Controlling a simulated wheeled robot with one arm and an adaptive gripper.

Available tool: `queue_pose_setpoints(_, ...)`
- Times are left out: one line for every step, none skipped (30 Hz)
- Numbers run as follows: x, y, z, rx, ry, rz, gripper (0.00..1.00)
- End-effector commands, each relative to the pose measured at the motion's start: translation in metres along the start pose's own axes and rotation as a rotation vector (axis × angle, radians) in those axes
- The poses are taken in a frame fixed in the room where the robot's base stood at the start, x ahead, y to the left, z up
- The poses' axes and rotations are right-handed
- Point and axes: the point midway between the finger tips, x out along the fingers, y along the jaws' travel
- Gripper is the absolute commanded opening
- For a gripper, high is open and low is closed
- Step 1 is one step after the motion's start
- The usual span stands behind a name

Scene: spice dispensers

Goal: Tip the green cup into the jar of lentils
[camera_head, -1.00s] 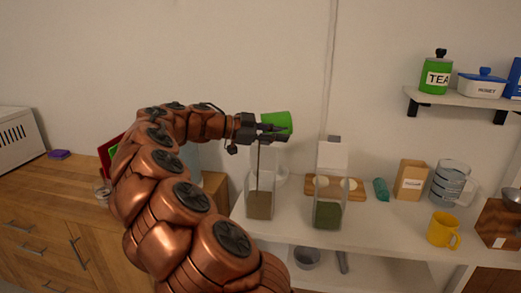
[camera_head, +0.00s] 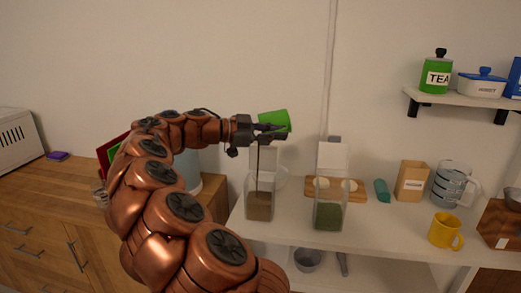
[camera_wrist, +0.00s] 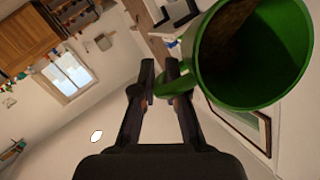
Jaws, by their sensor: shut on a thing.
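The green cup (camera_head: 273,121) is held on its side, tilted, above the left clear dispenser jar (camera_head: 260,184). My gripper (camera_wrist: 162,75) is shut on the cup's handle (camera_wrist: 175,84); in the head view its fingers (camera_head: 268,132) are just below the cup. The wrist view shows brown contents (camera_wrist: 228,28) inside the cup (camera_wrist: 255,95). A thin brown stream (camera_head: 257,165) falls from the cup area into the left jar. That jar holds brown contents (camera_head: 259,206). The right jar (camera_head: 329,185) holds green contents. I cannot read labels on either jar.
A board (camera_head: 352,195) with two pale round things lies behind the right jar. To the right stand a teal item (camera_head: 382,190), a carton (camera_head: 411,181), a glass pitcher (camera_head: 450,183) and a yellow mug (camera_head: 443,230). A wall shelf (camera_head: 460,97) holds a tea canister (camera_head: 437,72).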

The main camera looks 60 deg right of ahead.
Motion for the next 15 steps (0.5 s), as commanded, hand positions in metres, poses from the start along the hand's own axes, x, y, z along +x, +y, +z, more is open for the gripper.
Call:
queue_pose_setpoints(-0.0001, 0.0001, 0.0001, 0.001, 0.006, -0.003, 0.0)
queue_pose_setpoints(-0.0003, 0.0, 0.0, 0.0, 0.009, -0.005, 0.0)
queue_pose_setpoints(-0.0003, 0.0, -0.0001, 0.001, 0.013, -0.007, 0.0)
queue_pose_setpoints(-0.0005, 0.0, -0.0002, 0.001, 0.016, -0.009, 0.0)
queue_pose_setpoints(-0.0006, -0.0001, -0.0003, 0.0, 0.019, -0.01, 0.0)
queue_pose_setpoints(-0.0008, -0.0003, -0.0004, 0.001, 0.023, -0.012, 0.0)
queue_pose_setpoints(-0.0009, -0.0003, -0.0007, 0.002, 0.026, -0.014, 0.0)
queue_pose_setpoints(-0.001, -0.0003, -0.0006, 0.0, 0.03, -0.015, 0.0)
queue_pose_setpoints(-0.0012, -0.0004, -0.0007, 0.001, 0.033, -0.017, 0.0)
queue_pose_setpoints(-0.0013, -0.0005, -0.0009, 0.002, 0.036, -0.019, 0.0)
queue_pose_setpoints(-0.0015, -0.0005, -0.0009, 0.0, 0.039, -0.02, 0.0)
queue_pose_setpoints(-0.0017, -0.0006, -0.001, 0.001, 0.042, -0.022, 0.0)
queue_pose_setpoints(-0.0018, -0.0006, -0.0011, 0.002, 0.045, -0.024, 0.0)
queue_pose_setpoints(-0.0019, -0.0006, -0.001, 0.001, 0.048, -0.025, 0.0)
queue_pose_setpoints(-0.002, -0.0006, -0.0012, 0.001, 0.051, -0.027, 0.0)
